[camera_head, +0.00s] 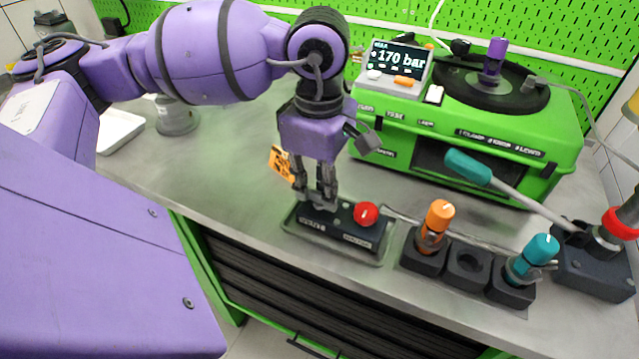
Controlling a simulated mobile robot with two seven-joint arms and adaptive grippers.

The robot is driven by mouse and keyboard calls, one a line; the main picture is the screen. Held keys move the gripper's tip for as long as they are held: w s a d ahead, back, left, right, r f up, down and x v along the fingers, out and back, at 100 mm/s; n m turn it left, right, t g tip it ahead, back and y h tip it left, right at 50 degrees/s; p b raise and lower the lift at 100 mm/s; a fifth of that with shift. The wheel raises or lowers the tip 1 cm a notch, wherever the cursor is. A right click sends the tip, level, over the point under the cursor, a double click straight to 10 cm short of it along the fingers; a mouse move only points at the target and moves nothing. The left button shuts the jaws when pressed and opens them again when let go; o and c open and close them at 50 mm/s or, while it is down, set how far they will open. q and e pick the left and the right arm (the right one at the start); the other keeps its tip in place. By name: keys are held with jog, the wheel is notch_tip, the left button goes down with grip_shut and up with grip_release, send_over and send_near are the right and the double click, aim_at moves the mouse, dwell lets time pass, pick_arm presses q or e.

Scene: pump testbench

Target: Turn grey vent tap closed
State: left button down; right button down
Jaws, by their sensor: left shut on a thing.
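A black valve block (335,230) sits in a shallow metal tray (378,262) near the front edge of the bench, with labels on its front face. A red tap (366,214) stands on its right half. My left gripper (324,203) points down over the left half of the block, where the grey vent tap is. Its fingers are shut on the tap, which they hide almost wholly, so I cannot tell how its handle is turned. An orange tag (282,164) hangs beside the fingers. My right gripper is not in view.
A green pump unit (472,142) with a display reading 170 bar (394,62) stands behind. Right of the block are an orange-topped part (439,215) and a teal-topped part (541,249) in black holders, and a teal-handled lever (469,167). Bare bench lies left of the block.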

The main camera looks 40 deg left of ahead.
aim_at(319, 193)
pick_arm(q)
jog(key=shift+w+r, duration=0.1)
jog(key=c, duration=1.9)
grip_release()
jog(key=shift+c, duration=0.2)
jog(key=shift+o, duration=0.6)
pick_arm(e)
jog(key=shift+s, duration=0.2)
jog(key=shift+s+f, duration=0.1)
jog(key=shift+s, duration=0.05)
pick_arm(q)
notch_tip(319, 193, up, 12)
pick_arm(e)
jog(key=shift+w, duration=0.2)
